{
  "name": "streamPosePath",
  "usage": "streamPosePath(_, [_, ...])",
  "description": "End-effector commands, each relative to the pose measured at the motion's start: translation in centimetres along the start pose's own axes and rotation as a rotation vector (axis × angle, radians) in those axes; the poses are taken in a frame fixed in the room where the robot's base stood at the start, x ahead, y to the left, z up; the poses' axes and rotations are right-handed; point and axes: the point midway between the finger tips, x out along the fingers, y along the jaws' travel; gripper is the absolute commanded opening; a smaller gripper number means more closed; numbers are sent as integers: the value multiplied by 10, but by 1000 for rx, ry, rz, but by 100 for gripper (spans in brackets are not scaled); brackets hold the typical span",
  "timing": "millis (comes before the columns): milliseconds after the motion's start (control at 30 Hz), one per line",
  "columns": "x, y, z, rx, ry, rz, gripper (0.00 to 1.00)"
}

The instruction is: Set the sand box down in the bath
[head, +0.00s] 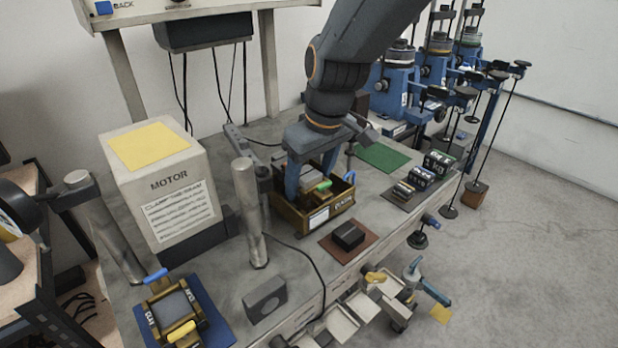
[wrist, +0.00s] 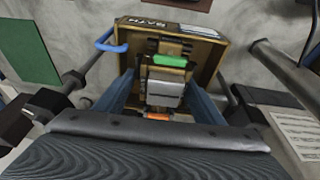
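The bath (head: 316,221) is a brown, open-topped box on the bench; its BATH lettering shows in the wrist view (wrist: 134,38). Inside its walls is a grey-topped box with a green and an orange handle, seen in the wrist view (wrist: 165,93), which I take to be the sand box. My gripper (wrist: 161,72) reaches down into the bath with one finger on each side of this box. A gap shows by the left finger, so the fingers look open. Whether the box rests fully on the bath's floor is hidden.
Another grey-topped box with blue and yellow handles (head: 172,305) sits on a blue mat at front left. A motor box (head: 160,185) and a metal post (head: 249,210) stand left of the bath. A dark block (head: 347,236) lies on a brown mat to its front right.

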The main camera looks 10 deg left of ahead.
Motion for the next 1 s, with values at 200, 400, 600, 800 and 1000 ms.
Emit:
streamPosePath(200, [10, -7, 10, -2, -29, -11, 75])
streamPosePath(400, [-15, -4, 9, 0, -18, -10, 75])
streamPosePath(600, [-52, 3, 7, 6, -4, -3, 75])
streamPosePath(800, [-76, 4, 6, 6, 3, -1, 75])
streamPosePath(1000, [-82, 4, 5, 5, 5, -1, 75])
